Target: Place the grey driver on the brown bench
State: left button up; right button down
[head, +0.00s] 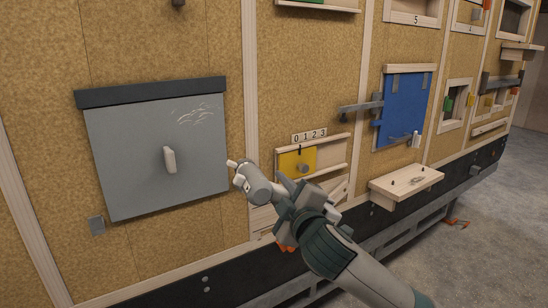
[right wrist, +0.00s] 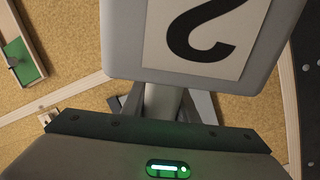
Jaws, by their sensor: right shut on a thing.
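A grey driver (head: 256,187) with a thick body and a pale tip at upper left is held out by my right gripper (head: 286,194), in front of the wall beside the grey panel. In the right wrist view the held thing (right wrist: 112,40) is a large grey block with a white label marked 2, and its shaft (right wrist: 162,103) runs between the fingers of the shut gripper. A light wooden shelf (head: 392,193), possibly the bench, sticks out from the wall to the right of the gripper. My left gripper is not in view.
A grey panel (head: 130,150) with a pale handle is at left. A yellow panel (head: 290,163) under a 0-to-3 strip lies just behind the gripper. A blue door (head: 403,110) with a grey bar is above the shelf. Open floor (head: 510,210) is at right.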

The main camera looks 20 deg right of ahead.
jog(key=s+d+f+h+b, duration=0.1)
jog(key=s+d+f, duration=0.1)
jog(key=s+f, duration=1.3)
notch_tip(320, 180, down, 4)
jog(key=shift+r+m+h, duration=0.1)
jog(key=shift+m+h, duration=0.2)
jog(key=shift+m, duration=0.1)
